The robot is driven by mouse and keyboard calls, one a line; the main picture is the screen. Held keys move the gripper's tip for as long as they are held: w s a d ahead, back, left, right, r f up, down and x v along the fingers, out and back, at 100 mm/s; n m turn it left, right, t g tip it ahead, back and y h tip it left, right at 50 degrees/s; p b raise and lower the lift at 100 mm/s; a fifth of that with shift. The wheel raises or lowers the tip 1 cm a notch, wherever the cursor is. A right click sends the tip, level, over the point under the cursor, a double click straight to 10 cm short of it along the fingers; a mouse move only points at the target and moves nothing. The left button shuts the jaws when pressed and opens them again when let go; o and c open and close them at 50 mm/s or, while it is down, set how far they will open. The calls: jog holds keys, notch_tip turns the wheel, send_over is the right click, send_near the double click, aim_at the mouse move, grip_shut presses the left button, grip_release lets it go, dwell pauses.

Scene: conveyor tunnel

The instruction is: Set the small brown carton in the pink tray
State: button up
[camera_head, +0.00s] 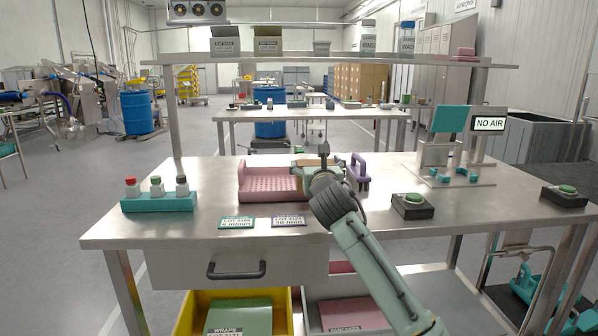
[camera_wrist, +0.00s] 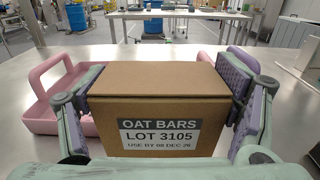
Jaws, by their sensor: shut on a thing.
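The small brown carton (camera_wrist: 160,86), labelled OAT BARS LOT 3105, is upright and fills the middle of the wrist view. My gripper (camera_wrist: 163,92) is shut on it, one padded finger on each side. In the head view my gripper (camera_head: 316,172) is over the table, at the right end of the pink tray, and largely hides the carton. The pink tray (camera_head: 270,189) lies on the table with a raised back wall. In the wrist view the pink tray (camera_wrist: 42,122) is left of the carton, partly hidden by the left finger. Whether the carton touches the table is unclear.
A purple handled thing (camera_head: 358,171) stands right of my gripper. A teal bottle rack (camera_head: 158,203) stands at left, two label cards (camera_head: 237,223) at the front. A green button box (camera_head: 412,205) and a NO AIR stand (camera_head: 455,175) are at right. A shelf (camera_head: 330,59) spans above.

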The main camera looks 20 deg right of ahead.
jog(key=shift+w+a+f+p, duration=0.15)
jog(key=shift+w+f+p, duration=0.15)
jog(key=shift+w+f, duration=0.75)
jog(key=shift+w+a+f+p, duration=0.1)
jog(key=shift+w+f+p, duration=0.2)
jog(key=shift+w, duration=1.3)
jog(key=shift+w+a+f+p, duration=0.2)
jog(key=shift+w+f, duration=0.55)
jog(key=shift+w, duration=0.6)
jog(key=shift+f, duration=0.1)
jog(key=o, duration=1.6)
jog(key=shift+f, duration=0.1)
